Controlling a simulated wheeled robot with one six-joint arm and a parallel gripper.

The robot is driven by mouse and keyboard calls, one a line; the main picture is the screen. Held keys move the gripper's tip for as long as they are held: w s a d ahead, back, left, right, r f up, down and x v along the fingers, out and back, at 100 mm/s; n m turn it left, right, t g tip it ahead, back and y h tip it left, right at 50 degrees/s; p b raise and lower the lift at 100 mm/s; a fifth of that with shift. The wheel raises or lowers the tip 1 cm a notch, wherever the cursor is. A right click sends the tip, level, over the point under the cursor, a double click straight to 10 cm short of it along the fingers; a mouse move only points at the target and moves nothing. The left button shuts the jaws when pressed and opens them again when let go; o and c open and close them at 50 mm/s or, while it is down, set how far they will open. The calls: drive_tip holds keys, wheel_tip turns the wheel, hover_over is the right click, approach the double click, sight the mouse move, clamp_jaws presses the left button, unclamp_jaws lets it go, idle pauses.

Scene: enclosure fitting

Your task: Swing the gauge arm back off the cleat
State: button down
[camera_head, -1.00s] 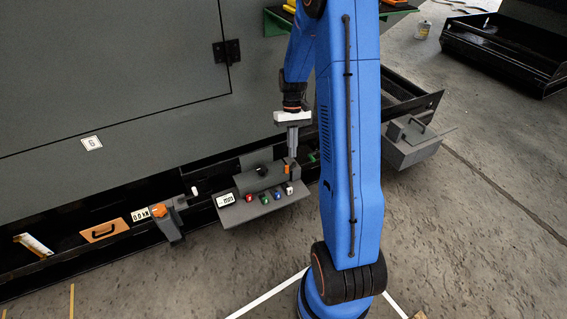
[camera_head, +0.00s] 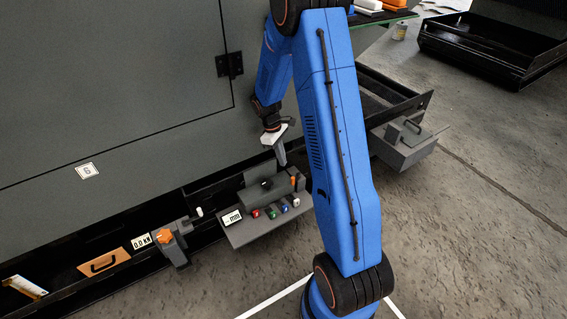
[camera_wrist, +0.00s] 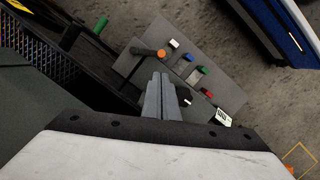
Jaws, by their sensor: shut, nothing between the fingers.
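The gauge station is a grey shelf (camera_head: 246,235) with a small mm display (camera_head: 232,217), a grey block and a row of coloured buttons. A dark bar ending in an orange knob (camera_head: 294,180), which looks like the gauge arm, lies at its right end; the orange knob (camera_wrist: 160,53) also shows in the wrist view. A black knob (camera_head: 267,184) sits left of it. I cannot make out the cleat for certain. My gripper (camera_head: 283,163) is shut and empty, tilted above the back of the station; its fingers (camera_wrist: 161,78) hide part of the station in the wrist view.
A kN display (camera_head: 141,241) and an orange-topped clamp (camera_head: 162,237) stand to the left, beside an orange panel with a black handle (camera_head: 104,261). A grey box (camera_head: 406,143) hangs at right. The large grey enclosure wall (camera_head: 110,90) rises behind. Open floor lies in front.

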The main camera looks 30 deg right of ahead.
drive_tip(key=x, duration=0.8)
drive_tip(key=shift+f, duration=0.3)
